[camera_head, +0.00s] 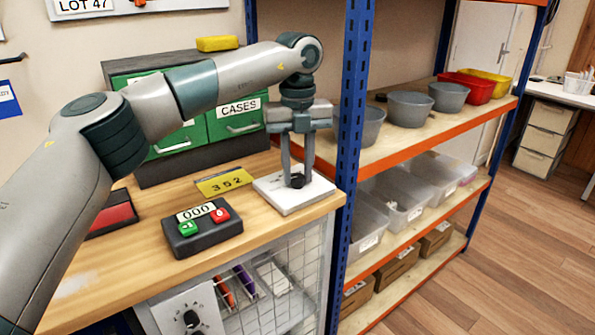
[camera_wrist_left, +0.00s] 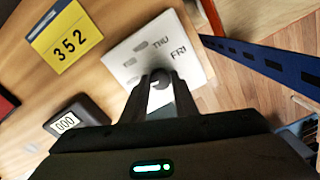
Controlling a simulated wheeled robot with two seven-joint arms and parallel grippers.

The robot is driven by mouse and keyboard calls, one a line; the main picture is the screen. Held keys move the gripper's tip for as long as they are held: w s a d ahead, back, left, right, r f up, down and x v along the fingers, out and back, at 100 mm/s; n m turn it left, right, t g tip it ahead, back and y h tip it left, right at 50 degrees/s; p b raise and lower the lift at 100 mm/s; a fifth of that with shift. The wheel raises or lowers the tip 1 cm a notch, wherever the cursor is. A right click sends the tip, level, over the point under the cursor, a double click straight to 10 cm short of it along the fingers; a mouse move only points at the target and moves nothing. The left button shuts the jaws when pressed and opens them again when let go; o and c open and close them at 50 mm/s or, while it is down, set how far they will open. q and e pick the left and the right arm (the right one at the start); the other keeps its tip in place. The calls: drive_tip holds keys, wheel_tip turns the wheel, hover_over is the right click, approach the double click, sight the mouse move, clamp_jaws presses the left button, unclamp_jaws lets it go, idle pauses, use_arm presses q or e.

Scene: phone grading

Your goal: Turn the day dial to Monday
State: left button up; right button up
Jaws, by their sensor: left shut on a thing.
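The day dial is a white square plate (camera_head: 311,198) with a dark knob (camera_head: 297,181) at its middle, lying on the wooden bench near its right end. My left gripper (camera_head: 297,178) points straight down and is shut on the knob. In the left wrist view the fingers (camera_wrist_left: 158,80) close on the knob, and the plate (camera_wrist_left: 189,67) shows the words THU and FRI, with another label too faint to read. The fingers hide part of the plate, and I cannot tell which day the knob points to. My right gripper is not in view.
A yellow 352 sign (camera_head: 225,181) and a counter box (camera_head: 202,232) with green and red buttons stand left of the dial. Green drawers (camera_head: 233,119) stand behind. A blue shelf post (camera_head: 352,120) rises close at the right.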

use_arm(q)
drive_tip(key=shift+r, duration=0.1)
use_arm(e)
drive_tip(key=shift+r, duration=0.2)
use_arm(q)
drive_tip(key=o, duration=1.1)
drive_tip(key=shift+c, duration=0.2)
